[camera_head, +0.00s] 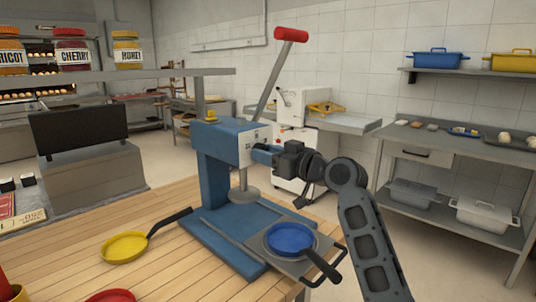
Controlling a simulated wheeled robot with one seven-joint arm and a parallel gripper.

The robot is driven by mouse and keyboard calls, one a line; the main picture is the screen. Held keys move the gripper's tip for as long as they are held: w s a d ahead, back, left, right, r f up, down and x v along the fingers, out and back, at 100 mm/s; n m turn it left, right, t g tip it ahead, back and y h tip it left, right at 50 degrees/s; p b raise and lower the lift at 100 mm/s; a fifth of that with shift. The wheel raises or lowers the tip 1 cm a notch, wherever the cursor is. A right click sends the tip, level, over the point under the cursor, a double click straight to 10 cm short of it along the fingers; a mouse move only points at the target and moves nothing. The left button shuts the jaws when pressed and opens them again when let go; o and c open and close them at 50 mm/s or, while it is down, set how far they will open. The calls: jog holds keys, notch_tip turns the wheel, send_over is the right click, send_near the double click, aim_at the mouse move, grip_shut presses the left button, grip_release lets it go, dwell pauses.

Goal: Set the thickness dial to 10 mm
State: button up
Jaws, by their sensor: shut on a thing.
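A blue press (213,170) with a long red-handled lever stands on the wooden table. Its upper head (232,142) has a pale front face with small dark marks, too small to read. My gripper (262,151) reaches in from the right and is shut at this face, on what appears to be the thickness dial. The fingers and gripper body hide the dial, so its setting cannot be read. A round grey press plate (244,196) hangs below the head, above the blue base.
A blue pan (290,238) sits on a grey plate at the press's right front, below my arm. A yellow pan (124,247) lies left on the table (180,270). The lever (277,75) rises above my gripper. A shelf with labelled jars (127,50) is at the upper left.

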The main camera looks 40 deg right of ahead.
jog(key=c, duration=0.4)
jog(key=shift+o, duration=0.2)
jog(key=shift+m, duration=0.4)
jog(key=m+p, duration=0.8)
jog(key=m, duration=1.5)
jog(key=o, duration=1.1)
jog(key=shift+c, duration=0.2)
